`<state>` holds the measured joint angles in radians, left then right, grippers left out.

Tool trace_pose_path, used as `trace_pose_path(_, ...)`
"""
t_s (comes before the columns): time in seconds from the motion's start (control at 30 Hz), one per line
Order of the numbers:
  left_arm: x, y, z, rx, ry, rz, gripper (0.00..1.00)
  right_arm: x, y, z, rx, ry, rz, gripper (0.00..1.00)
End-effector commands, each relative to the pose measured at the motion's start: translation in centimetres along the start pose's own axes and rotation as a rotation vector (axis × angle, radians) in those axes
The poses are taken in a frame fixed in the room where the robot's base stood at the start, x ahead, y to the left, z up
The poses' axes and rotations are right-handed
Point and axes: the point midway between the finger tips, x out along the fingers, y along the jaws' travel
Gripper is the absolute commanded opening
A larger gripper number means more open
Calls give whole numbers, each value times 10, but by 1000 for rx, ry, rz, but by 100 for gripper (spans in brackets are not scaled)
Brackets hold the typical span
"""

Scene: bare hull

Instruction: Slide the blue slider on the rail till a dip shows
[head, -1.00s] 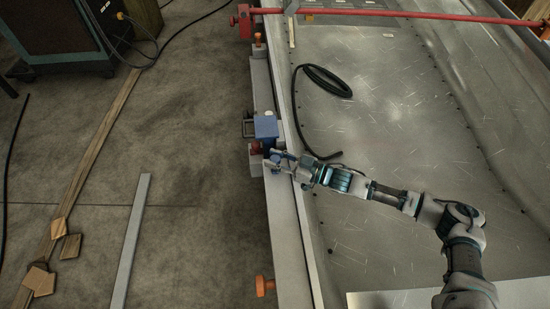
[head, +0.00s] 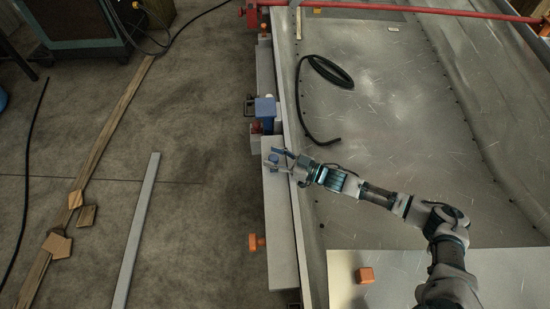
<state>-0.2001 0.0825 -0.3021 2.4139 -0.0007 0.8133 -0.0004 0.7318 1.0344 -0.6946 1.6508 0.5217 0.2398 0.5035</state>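The blue slider (head: 265,107) sits on the rail (head: 282,215) along the left edge of the metal hull panel. A small dark red part (head: 256,127) shows just below it. My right gripper (head: 274,158) is over the rail on the near side of the slider, below it in the picture, with a visible gap between them. Its fingers look spread, with a small blue patch between them that I cannot identify. I see no dip on the rail. My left gripper is not in view.
A black hose (head: 328,72) lies on the hull panel (head: 400,130). A red bar (head: 400,10) crosses the far end. An orange block (head: 365,275) lies on a pale board at the near right.

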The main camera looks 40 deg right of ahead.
Motion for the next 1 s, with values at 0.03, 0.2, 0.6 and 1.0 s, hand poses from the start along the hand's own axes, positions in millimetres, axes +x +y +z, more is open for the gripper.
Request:
trace_pose_path(0.03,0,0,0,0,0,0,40,0,-2,0,0,-2,-1,59)
trace_pose_path(0.2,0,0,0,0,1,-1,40,0,-1,3,2,-6,0,59)
trace_pose_path(0.6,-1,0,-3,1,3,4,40,-40,0,8,6,-13,1,59)
trace_pose_path(1.0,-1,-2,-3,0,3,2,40,-102,-3,6,2,-13,0,59)
